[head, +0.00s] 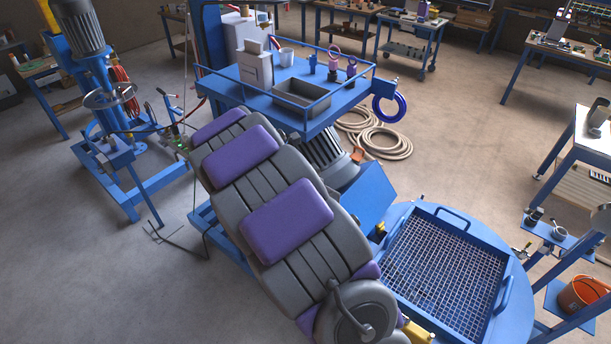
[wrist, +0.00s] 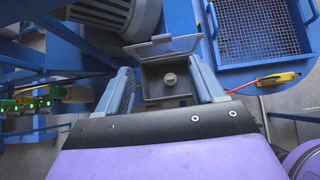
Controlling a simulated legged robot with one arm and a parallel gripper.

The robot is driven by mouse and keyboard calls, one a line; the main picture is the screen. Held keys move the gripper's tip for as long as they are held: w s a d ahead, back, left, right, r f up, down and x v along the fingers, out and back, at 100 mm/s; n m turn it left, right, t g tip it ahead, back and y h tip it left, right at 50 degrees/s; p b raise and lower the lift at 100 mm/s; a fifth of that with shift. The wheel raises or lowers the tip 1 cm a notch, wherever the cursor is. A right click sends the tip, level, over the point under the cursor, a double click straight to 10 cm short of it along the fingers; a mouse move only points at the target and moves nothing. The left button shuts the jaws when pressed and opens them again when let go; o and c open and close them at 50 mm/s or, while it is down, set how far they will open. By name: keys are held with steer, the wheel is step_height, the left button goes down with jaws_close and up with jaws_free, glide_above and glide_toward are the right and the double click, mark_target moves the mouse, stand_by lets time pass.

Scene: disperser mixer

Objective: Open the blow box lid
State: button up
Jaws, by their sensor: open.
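In the wrist view, a small grey box (wrist: 150,86) lies between and just beyond the fingertips of my gripper (wrist: 161,68). Its top is open to view, with a round beige knob-like piece (wrist: 170,79) inside. A thin, pale, see-through lid (wrist: 162,47) stands raised along its far edge. My gripper is open, with one blue-grey finger on each side of the box. I cannot tell whether a finger touches the box or lid. In the head view my purple and grey arm hides the box and my gripper.
A round blue table carries a sieve tray (head: 445,260), right of my arm; the tray also shows in the wrist view (wrist: 258,30). A yellow tool (wrist: 277,79) with a red lead lies beside it. A railed blue platform (head: 235,73) stands beyond my arm.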

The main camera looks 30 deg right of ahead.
steer(key=shift+v, duration=2.2)
steer(key=s+a+f+m+g+y+b, duration=0.1)
steer(key=s+a+f+m+g+b, duration=0.15)
steer(key=s+m+b, duration=0.5)
steer(key=s+a+f+m+g+y+b, duration=0.15)
steer(key=s+f+m+b, duration=0.25)
steer(key=s, duration=0.7)
steer(key=s+a+f+m+y+b, duration=0.2)
steer(key=s+a+f+m+b, duration=0.1)
steer(key=s, duration=0.4)
steer(key=s+a+f+m+y+b, duration=0.2)
steer(key=s+a+f+m+b, duration=0.2)
steer(key=s+a, duration=0.1)
steer(key=s+a+f+m+g+y+b, duration=0.1)
steer(key=s+a+f+m+y+b, duration=0.1)
steer(key=s, duration=0.6)
step_height(320, 180, down, 3)
steer(key=a+m+b, duration=0.1)
steer(key=a+b, duration=0.1)
steer(key=shift+s+a+r+b, duration=0.2)
steer(key=shift+s+a+b, duration=0.05)
steer(key=shift+s+b, duration=0.1)
